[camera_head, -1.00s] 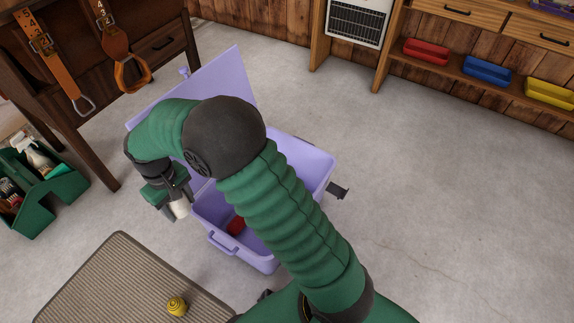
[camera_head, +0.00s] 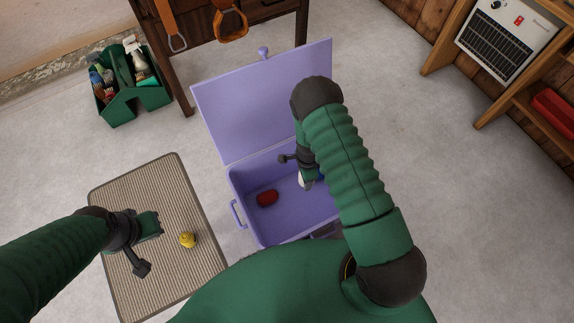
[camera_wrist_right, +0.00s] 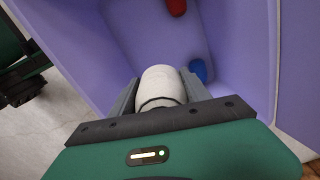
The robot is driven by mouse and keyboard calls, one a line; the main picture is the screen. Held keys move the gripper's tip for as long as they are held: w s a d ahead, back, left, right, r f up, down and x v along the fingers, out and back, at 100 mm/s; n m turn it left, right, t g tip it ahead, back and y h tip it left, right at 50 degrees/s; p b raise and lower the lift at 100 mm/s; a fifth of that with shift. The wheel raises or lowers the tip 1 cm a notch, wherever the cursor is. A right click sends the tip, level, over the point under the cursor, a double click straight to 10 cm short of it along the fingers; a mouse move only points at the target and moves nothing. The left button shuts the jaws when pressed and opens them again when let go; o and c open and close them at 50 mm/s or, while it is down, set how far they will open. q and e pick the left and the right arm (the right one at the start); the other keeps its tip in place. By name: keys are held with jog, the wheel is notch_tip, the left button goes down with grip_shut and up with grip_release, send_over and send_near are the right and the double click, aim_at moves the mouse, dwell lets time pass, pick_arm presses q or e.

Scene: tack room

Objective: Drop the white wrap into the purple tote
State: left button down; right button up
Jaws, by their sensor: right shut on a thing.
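The purple tote (camera_head: 237,187) stands open on the floor, its lid tilted back. It also shows in the right wrist view (camera_wrist_right: 245,60). My right gripper (camera_wrist_right: 160,90) is shut on the white wrap (camera_wrist_right: 161,86), which sits between its fingers over the open tote. In the head view the wrap (camera_head: 305,183) shows only partly, below the right gripper (camera_head: 306,178). A red roll (camera_head: 267,198) lies on the tote's floor, and a blue thing (camera_wrist_right: 198,70) lies there too. My left gripper (camera_head: 150,226) is over the mat, left of a yellow roll; its fingers are unclear.
The ribbed mat (camera_head: 135,185) lies left of the tote, with the yellow roll (camera_head: 187,240) on it. A green caddy (camera_head: 125,107) with bottles stands at upper left. A wooden table (camera_head: 180,75) is behind the tote. A shelf with a red bin (camera_head: 553,112) is at right.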

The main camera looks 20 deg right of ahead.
jog(key=shift+d+f, duration=0.1)
jog(key=shift+f, duration=0.3)
notch_tip(320, 180, down, 5)
jog(key=b, duration=0.5)
jog(key=shift+f+b, duration=0.2)
jog(key=shift+b, duration=0.1)
jog(key=o, duration=1.5)
notch_tip(320, 180, up, 17)
jog(key=p, duration=0.7)
jog(key=shift+f, duration=0.1)
